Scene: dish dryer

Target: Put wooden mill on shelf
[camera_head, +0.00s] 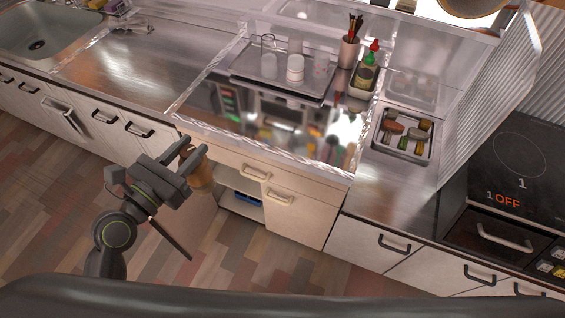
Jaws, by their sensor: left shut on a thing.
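My left gripper (182,162) is shut on the wooden mill (199,174), a brown turned piece. It holds the mill in the air in front of the counter cabinets, near an open shelf. The gripper fingers cover part of the mill. The open shelf (240,205) is a low compartment below the counter, just right of the mill, with a blue thing on it. A raised shelf (300,12) also shows at the back of the counter. My right gripper is not in view.
A tray (262,84) with glass and white items stands on the counter. A sink (40,30) is far left.

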